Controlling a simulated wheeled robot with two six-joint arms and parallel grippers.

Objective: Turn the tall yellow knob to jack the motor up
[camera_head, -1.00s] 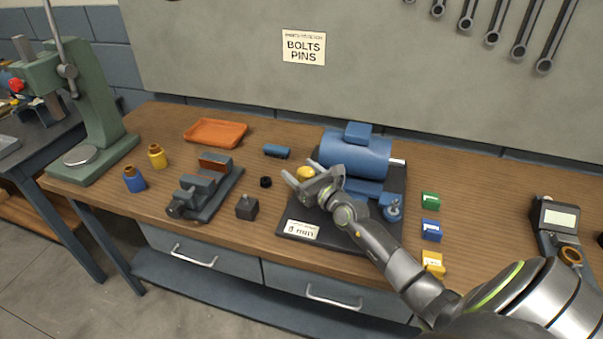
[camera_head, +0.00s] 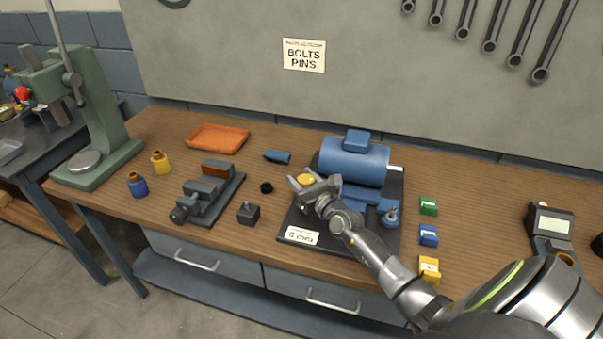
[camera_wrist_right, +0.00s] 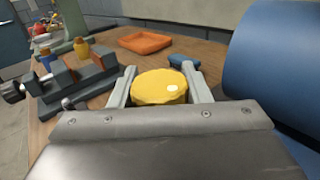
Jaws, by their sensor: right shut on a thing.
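The tall yellow knob (camera_head: 306,180) stands at the left side of the dark base plate (camera_head: 297,222), left of the blue motor (camera_head: 352,163). My right gripper (camera_head: 302,183) is at the knob, its fingers on either side of it. In the right wrist view the round ribbed knob (camera_wrist_right: 159,87) sits between the two fingers of my right gripper (camera_wrist_right: 160,92), which is shut on it. The motor's blue body (camera_wrist_right: 280,65) fills the right edge of that view. The knob's lower part is hidden. My left gripper is not in view.
A grey vise (camera_head: 207,195), a dark block (camera_head: 248,213) and a small black ring (camera_head: 266,187) lie left of the plate. An orange tray (camera_head: 218,138) is behind. Green (camera_head: 428,206), blue (camera_head: 428,235) and yellow (camera_head: 429,268) boxes stand at right.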

